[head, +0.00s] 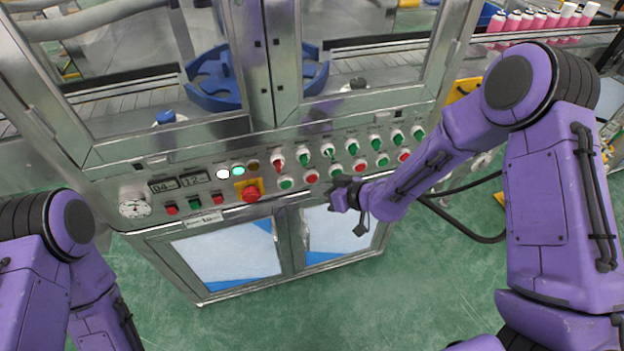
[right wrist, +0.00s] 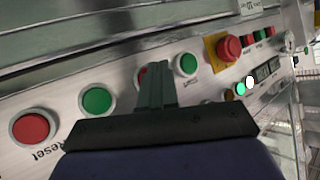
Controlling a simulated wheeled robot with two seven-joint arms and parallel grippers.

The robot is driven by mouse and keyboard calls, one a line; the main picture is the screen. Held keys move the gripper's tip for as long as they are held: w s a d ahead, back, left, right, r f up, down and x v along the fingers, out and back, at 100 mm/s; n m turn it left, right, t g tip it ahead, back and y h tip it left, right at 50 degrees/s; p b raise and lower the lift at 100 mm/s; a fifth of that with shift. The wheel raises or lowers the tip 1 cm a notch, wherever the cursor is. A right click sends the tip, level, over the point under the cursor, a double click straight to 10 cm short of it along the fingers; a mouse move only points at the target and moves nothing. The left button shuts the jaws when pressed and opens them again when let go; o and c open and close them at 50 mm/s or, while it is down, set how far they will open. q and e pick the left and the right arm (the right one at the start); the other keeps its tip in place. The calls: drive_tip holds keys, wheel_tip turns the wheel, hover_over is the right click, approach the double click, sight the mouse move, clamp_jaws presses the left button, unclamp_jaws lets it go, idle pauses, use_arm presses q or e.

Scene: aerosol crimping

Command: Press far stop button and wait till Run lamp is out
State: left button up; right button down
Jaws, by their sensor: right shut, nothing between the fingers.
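The steel control panel has a row of alternating green and red push buttons. The red button (head: 311,177) second from the left sits between two green ones. In the right wrist view that red button (right wrist: 142,76) is partly hidden behind my right gripper (right wrist: 157,72). My right gripper (head: 336,189) is shut and empty, just in front of the panel's lower edge in the head view. I cannot tell whether it touches the button. A white lamp (head: 222,173) and a green lamp (head: 238,170) look lit; an amber lamp (head: 253,164) looks dark. Their labels are unreadable. My left gripper is out of view.
A red emergency stop (head: 250,193) on a yellow plate lies left of the buttons. Selector switches (head: 328,151) sit above them. Glass doors and a blue star wheel (head: 215,80) are behind. Pink cans (head: 540,20) stand at the far right.

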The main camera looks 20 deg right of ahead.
drive_tip(key=shift+w, duration=0.8)
idle(0.4)
drive_tip(key=shift+s, duration=0.1)
drive_tip(key=shift+s+p, duration=0.3)
drive_tip(key=shift+s, duration=0.45)
drive_tip(key=s, duration=0.5)
drive_tip(key=shift+p, duration=0.3)
drive_tip(key=shift+w+d, duration=0.1)
idle(0.5)
